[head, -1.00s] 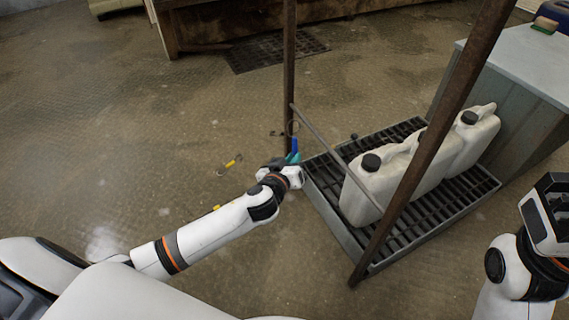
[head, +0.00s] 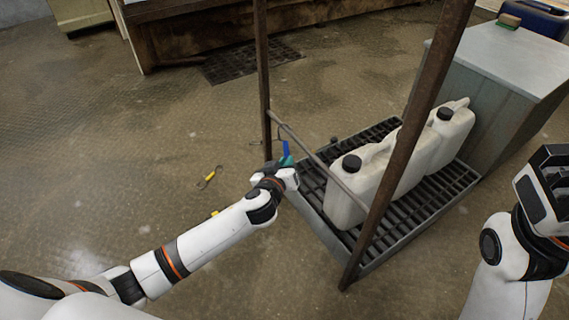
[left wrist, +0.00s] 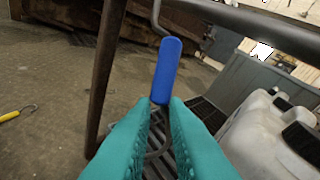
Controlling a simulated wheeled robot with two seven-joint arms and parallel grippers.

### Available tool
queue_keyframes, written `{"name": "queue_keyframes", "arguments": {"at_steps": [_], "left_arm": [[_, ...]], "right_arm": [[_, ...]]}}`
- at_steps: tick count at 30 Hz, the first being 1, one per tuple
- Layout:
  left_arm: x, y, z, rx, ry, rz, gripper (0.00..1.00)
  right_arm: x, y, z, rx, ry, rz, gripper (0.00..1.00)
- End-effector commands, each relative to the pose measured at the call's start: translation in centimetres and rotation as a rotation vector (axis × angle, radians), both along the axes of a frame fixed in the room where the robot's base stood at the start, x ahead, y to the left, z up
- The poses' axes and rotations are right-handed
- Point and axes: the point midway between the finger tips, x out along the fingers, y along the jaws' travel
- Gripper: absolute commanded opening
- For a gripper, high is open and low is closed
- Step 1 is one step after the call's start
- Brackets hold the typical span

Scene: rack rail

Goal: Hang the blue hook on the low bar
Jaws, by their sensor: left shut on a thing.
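My left gripper (head: 287,172) is shut on the blue handle of the blue hook (head: 285,152), held upright. In the left wrist view teal fingertips (left wrist: 163,125) pinch the lower end of the blue handle (left wrist: 166,70). My right gripper (head: 545,195) is at the right edge, away from the rack.
White jugs (head: 350,190) stand on a grated tray (head: 405,220) beyond the bar. The near post (head: 410,150) and far post (head: 263,85) frame the bar. A yellow hook (head: 209,177) lies on open floor at left. A grey cabinet (head: 500,90) stands behind.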

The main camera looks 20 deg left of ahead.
Motion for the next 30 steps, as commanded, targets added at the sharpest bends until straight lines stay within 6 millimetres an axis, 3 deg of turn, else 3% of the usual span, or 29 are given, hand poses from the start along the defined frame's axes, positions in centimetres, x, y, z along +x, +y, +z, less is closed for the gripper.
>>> {"name": "queue_keyframes", "arguments": {"at_steps": [2,3,8,20,30], "left_arm": [[-0.1,0.0,-0.2,0.0,0.005,0.001,0.0],[-0.1,0.0,-0.2,0.0,0.006,0.002,0.15],[-0.1,0.0,-0.2,0.0,0.005,0.002,0.39],[-1.0,0.0,0.2,-0.002,0.006,0.001,0.39],[-7.2,-0.3,1.9,-0.004,0.008,0.001,0.39]], "right_arm": [[0.0,0.0,0.0,0.001,0.0,0.0,0.25],[0.0,0.0,0.0,0.001,0.001,0.0,0.25],[0.1,0.0,0.0,0.0,0.002,0.0,0.25],[0.3,0.0,0.4,0.001,0.006,0.001,0.25],[1.7,-0.2,-1.1,0.008,0.104,0.005,0.25]]}}
